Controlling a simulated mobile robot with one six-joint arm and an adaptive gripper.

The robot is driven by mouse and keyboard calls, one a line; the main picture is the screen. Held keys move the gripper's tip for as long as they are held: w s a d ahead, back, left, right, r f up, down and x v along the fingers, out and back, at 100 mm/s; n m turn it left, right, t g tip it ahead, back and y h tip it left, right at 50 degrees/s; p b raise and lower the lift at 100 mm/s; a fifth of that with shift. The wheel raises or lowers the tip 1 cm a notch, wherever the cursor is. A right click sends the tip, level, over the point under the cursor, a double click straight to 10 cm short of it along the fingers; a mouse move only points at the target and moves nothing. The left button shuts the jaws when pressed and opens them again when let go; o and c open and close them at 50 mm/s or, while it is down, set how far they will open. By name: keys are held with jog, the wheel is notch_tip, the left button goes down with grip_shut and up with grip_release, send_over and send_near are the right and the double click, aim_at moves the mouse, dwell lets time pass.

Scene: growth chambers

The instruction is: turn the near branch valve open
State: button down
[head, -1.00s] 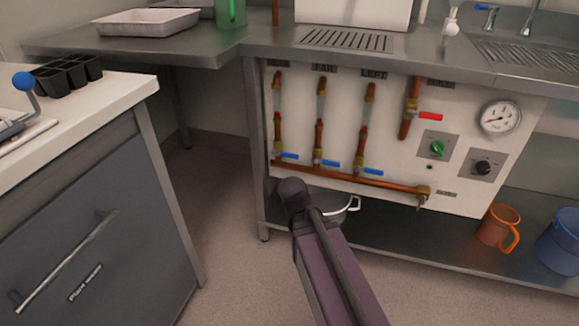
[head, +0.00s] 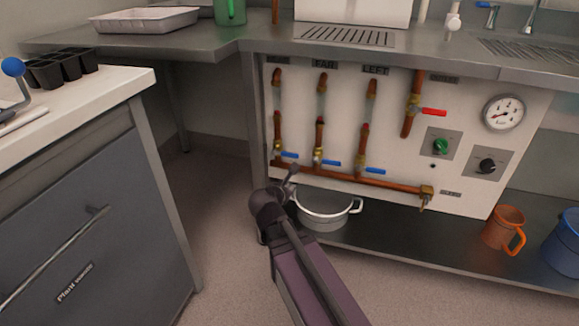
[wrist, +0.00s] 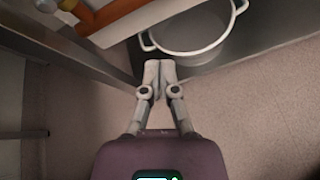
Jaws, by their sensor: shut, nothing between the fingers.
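Three branch valves with blue lever handles sit on vertical copper pipes on a white panel: a left one (head: 288,155), a middle one (head: 331,163) under the label FAR, and a right one (head: 374,171) under LEFT. The leftmost label is too dark to read. All three blue handles point sideways, across their pipes. My gripper (head: 291,174) is just below the leftmost valve, in front of the panel's lower left corner, apart from the handle as far as I can tell. In the wrist view my gripper (wrist: 159,66) has its fingertips together and empty.
A copper manifold pipe (head: 390,186) runs along the panel's bottom. A white pot (head: 324,217) stands on the lower shelf beside my gripper; it also fills the wrist view's top (wrist: 190,50). A red-handled valve (head: 433,112) is further right. A grey cabinet (head: 100,200) stands left.

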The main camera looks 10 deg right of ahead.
aim_at(285, 154)
jog(key=n, duration=0.1)
jog(key=w+a+r+n+t, duration=0.1)
jog(key=n, duration=0.1)
jog(key=a+n, duration=0.1)
jog(key=shift+w+a+r+n+t+b, duration=0.2)
jog(key=shift+w+r+n+t+b, duration=0.1)
jog(key=shift+n+t, duration=0.1)
jog(key=shift+w+d+f, duration=0.1)
jog(key=b+x, duration=0.3)
jog(key=x, duration=0.6)
jog(key=shift+w+d+r+p, duration=0.1)
jog(key=shift+w+r+p, duration=0.05)
jog(key=shift+r+p, duration=0.8)
jog(key=shift+w+d+r+p, duration=0.1)
jog(key=shift+w+r+p, duration=0.1)
jog(key=shift+r+p, duration=0.75)
jog(key=shift+a+r, duration=0.1)
jog(key=shift+a, duration=0.2)
